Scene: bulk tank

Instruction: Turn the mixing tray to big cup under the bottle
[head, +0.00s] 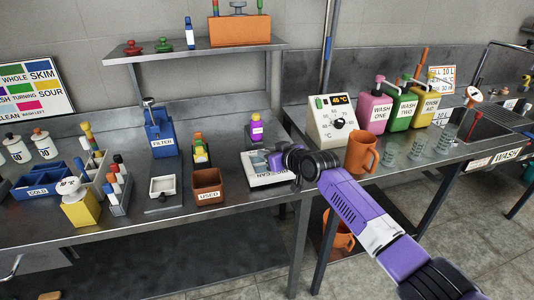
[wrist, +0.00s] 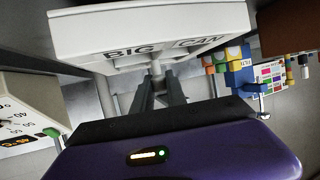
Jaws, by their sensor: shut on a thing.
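The mixing tray (head: 262,180) is a white, low, square-sided unit on the steel bench, with dark lettering on its front. In the wrist view the tray (wrist: 135,30) fills the top, and its labels read "BIG" and "CAN". My gripper (wrist: 160,92) reaches in at its front and is shut on a small pale post under the tray's lettered edge. In the head view my wrist and arm cover the tray's right part. A purple bottle (head: 256,130) with a yellow top stands just behind the tray. No cup on the tray can be made out.
A brown USED bin (head: 207,184) stands left of the tray. A white heater with a dial (head: 331,120) and an orange mug (head: 362,151) stand to the right on the other bench. A blue FILTER stand (head: 160,134) is farther left. A shelf (head: 200,52) hangs above.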

